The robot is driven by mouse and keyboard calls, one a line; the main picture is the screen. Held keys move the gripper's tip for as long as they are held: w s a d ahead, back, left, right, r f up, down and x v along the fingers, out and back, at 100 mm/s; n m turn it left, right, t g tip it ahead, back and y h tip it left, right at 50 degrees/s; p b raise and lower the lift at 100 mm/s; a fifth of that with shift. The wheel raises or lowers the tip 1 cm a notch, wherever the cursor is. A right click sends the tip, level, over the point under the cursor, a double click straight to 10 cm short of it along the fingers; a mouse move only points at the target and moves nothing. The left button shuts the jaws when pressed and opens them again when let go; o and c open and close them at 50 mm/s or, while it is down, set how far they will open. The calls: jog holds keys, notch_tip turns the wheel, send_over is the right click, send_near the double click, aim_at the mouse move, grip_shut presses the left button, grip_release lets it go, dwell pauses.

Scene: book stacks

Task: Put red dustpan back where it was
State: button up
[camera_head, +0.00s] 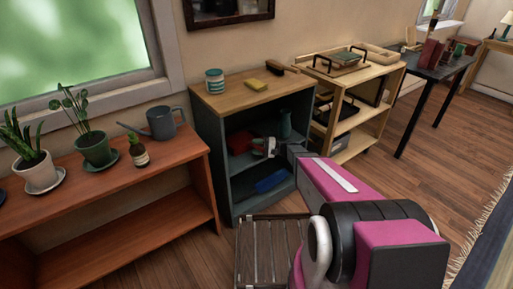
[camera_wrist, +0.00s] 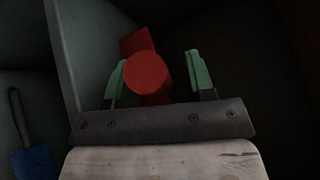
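The red dustpan (camera_head: 238,142) lies inside the dark grey-blue cabinet (camera_head: 214,134), on its middle shelf at the left. The wrist view shows the round end of its red handle (camera_wrist: 147,73) with more red behind it. My gripper (camera_head: 264,146) reaches into this compartment, to the right of the dustpan. In the wrist view my gripper (camera_wrist: 156,68) has its green fingertips apart. The handle end appears between them, close to the left finger, with a clear gap to the right finger. Much of the dustpan is in shadow.
A blue dustpan-like item (camera_head: 272,181) lies on the cabinet's lower shelf. A striped cup (camera_head: 215,81) and yellow sponge (camera_head: 256,85) are on top. A green bottle (camera_head: 285,124) stands right of my gripper. A slatted stool (camera_head: 265,250) stands in front.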

jog(key=shift+r, duration=0.15)
jog(key=d, duration=1.2)
jog(key=s+a+n+g+h, duration=0.2)
jog(key=s+a+g+h, duration=0.1)
jog(key=s+h, duration=0.8)
jog(key=s+d+r+n+t+h, duration=0.1)
jog(key=s+d+r+t+h, duration=0.1)
jog(key=s+d+r+h, duration=0.3)
jog(key=s+d+h, duration=0.2)
jog(key=s, duration=0.1)
jog(key=shift+s+d+n, duration=0.15)
jog(key=shift+s+n, duration=0.15)
jog(key=shift+s, duration=0.05)
